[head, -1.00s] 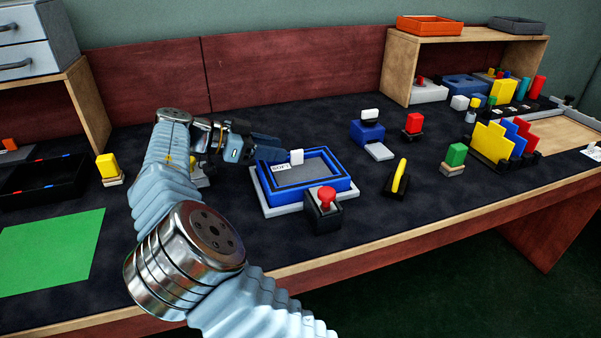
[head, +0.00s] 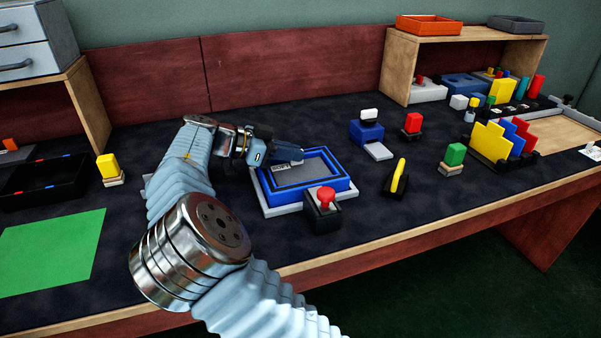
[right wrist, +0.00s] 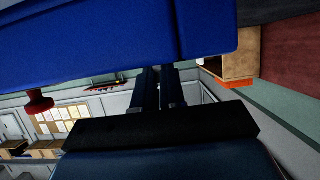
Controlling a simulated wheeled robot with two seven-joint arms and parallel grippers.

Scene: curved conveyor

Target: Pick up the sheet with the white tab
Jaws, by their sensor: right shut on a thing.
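A blue tray (head: 337,189) on a pale base holds a grey sheet (head: 318,168) with a small white printed label near its back left corner. My right gripper (head: 291,154) is at the back left of the tray and shut, where the sheet's white tab stands. The tab itself is hidden behind the fingers. In the right wrist view the narrow fingers (right wrist: 160,78) reach up to the blue tray wall (right wrist: 110,30), and what is between them cannot be made out. My left gripper is not in view.
A black box with a red button (head: 323,198) stands right at the tray's front. A blue block with a white top (head: 367,132) and a yellow piece in a black holder (head: 399,178) stand to the right. A green mat (head: 50,250) lies at the left.

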